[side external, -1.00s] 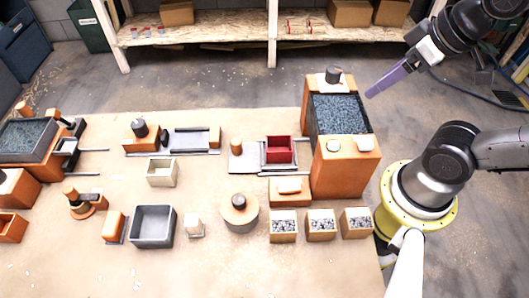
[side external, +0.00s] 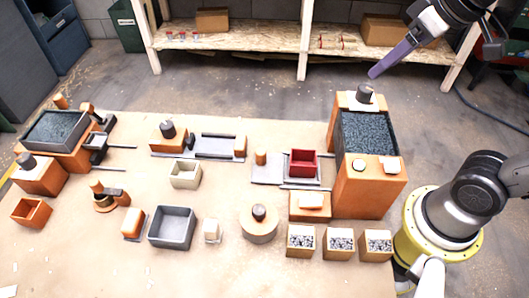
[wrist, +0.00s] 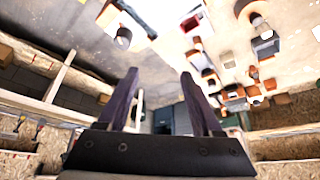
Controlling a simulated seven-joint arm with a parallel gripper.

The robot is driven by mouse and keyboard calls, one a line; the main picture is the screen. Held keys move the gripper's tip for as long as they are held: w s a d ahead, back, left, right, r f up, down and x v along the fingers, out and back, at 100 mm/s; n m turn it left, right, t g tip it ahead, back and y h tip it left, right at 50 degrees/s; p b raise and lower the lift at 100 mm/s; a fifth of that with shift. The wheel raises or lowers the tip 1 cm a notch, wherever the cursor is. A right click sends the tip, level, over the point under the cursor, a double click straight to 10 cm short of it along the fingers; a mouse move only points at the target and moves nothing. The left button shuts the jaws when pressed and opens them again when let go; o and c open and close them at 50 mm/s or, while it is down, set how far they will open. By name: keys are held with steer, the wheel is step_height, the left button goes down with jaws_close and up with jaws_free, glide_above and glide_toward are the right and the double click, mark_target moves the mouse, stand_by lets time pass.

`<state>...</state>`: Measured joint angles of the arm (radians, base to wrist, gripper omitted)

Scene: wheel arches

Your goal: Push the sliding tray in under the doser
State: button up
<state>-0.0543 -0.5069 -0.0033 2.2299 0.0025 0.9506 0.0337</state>
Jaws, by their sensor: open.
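The doser (side external: 368,190) is an orange tower at the right of the table, with an open hopper of dark grey granules (side external: 367,132) on top. Just left of it, a low grey sliding tray (side external: 265,172) with an upright orange knob (side external: 261,157) lies by thin rails. A red box (side external: 304,162) sits at its right part, beside the doser and outside its body. My gripper (side external: 375,74) is in the air above and behind the doser's back end, away from the tray. In the wrist view its two fingers (wrist: 158,85) stand apart with nothing between them.
A black-capped cylinder (side external: 365,93) stands at the doser's back top. An orange block with a white top (side external: 310,203) lies in front of the tray. Several granule-filled boxes (side external: 340,242) stand in front of the doser. Another hopper unit (side external: 57,131) is far left. Shelves (side external: 240,37) run behind.

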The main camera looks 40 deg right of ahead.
steer(key=w+a+g, duration=0.1)
steer(key=w+a, duration=0.2)
steer(key=w, duration=0.3)
steer(key=n+g, duration=0.3)
steer(key=g, duration=0.1)
glide_above(261, 151)
step_height(261, 151, down, 16)
step_height(261, 151, down, 13)
steer(key=shift+f, duration=0.2)
steer(key=shift+w, duration=0.1)
jaws_close()
